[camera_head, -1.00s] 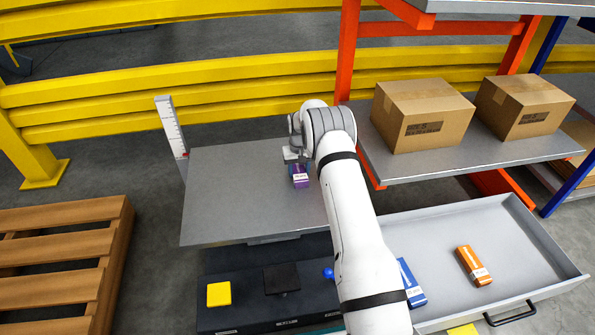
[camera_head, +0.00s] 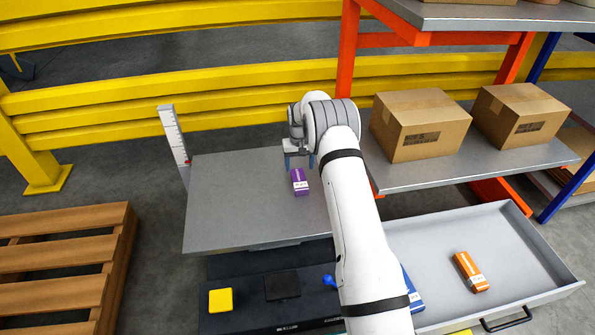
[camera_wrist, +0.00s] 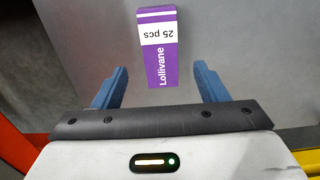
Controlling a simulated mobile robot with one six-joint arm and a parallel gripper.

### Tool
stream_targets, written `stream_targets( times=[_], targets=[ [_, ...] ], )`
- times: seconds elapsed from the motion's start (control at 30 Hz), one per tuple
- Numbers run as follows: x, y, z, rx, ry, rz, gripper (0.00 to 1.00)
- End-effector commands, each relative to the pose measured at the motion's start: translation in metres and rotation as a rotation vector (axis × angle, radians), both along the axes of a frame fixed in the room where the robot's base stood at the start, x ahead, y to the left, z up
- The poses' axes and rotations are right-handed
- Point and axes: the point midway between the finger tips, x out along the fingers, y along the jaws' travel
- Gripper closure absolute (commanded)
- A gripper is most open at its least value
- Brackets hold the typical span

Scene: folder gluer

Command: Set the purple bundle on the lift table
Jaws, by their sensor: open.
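The purple bundle (camera_head: 299,182) lies on the grey top of the lift table (camera_head: 235,205), toward its right side. In the wrist view the bundle (camera_wrist: 160,62) shows a white band reading "25 pcs" and the word "Lollivane". My gripper (camera_head: 300,162) is open, with its blue fingers apart and nothing between them. The bundle lies just beyond the fingertips in the wrist view and looks clear of both fingers (camera_wrist: 160,78).
An open grey drawer (camera_head: 545,262) at the right holds an orange bundle (camera_head: 470,271) and a blue one (camera_head: 413,290), partly hidden by my arm. Cardboard boxes (camera_head: 420,125) stand on an orange-framed shelf. A wooden pallet (camera_head: 60,255) lies left. The table's left part is bare.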

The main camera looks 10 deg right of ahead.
Motion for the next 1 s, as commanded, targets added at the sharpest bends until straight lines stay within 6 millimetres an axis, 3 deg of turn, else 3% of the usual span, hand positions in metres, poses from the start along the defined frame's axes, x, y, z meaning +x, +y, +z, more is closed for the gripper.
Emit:
stream_targets(
  times=[0.03,0.1,0.37,0.53,0.77,1.0],
  targets=[
    [0.0,0.0,0.015,0.0,-0.002,0.0,0.33],
    [0.0,0.0,0.027,0.0,-0.002,0.0,0.33],
    [-0.001,0.0,0.053,0.0,-0.002,-0.001,0.33],
    [-0.015,0.0,0.087,0.0,-0.01,-0.001,0.33],
    [-0.069,0.0,0.163,0.0,-0.028,-0.001,0.33],
    [-0.145,0.0,0.228,0.0,-0.046,-0.001,0.33]
  ],
)
